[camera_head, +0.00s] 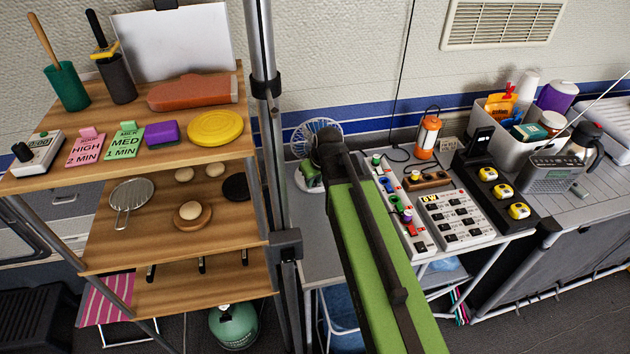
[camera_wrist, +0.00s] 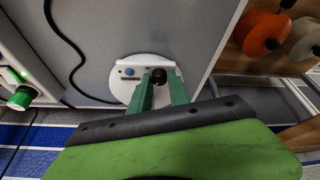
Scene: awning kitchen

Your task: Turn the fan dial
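The fan (camera_head: 320,128) stands on the grey table beside the dark post, with a blue-and-white round head. My gripper (camera_wrist: 160,80) has two green fingers pointing at the base. Their tips are apart, one on each side of the dial, and I cannot tell whether they touch it. In the head view my arm hides part of the fan, and the dial does not show.
A wooden shelf rack (camera_head: 190,150) with a metal post (camera_head: 268,90) stands left of the fan. To the right are a power strip (camera_head: 405,215), an orange lantern (camera_head: 427,135), a white button panel (camera_head: 455,218) and a grey radio (camera_head: 550,173). A black cable (camera_wrist: 75,50) lies near the base.

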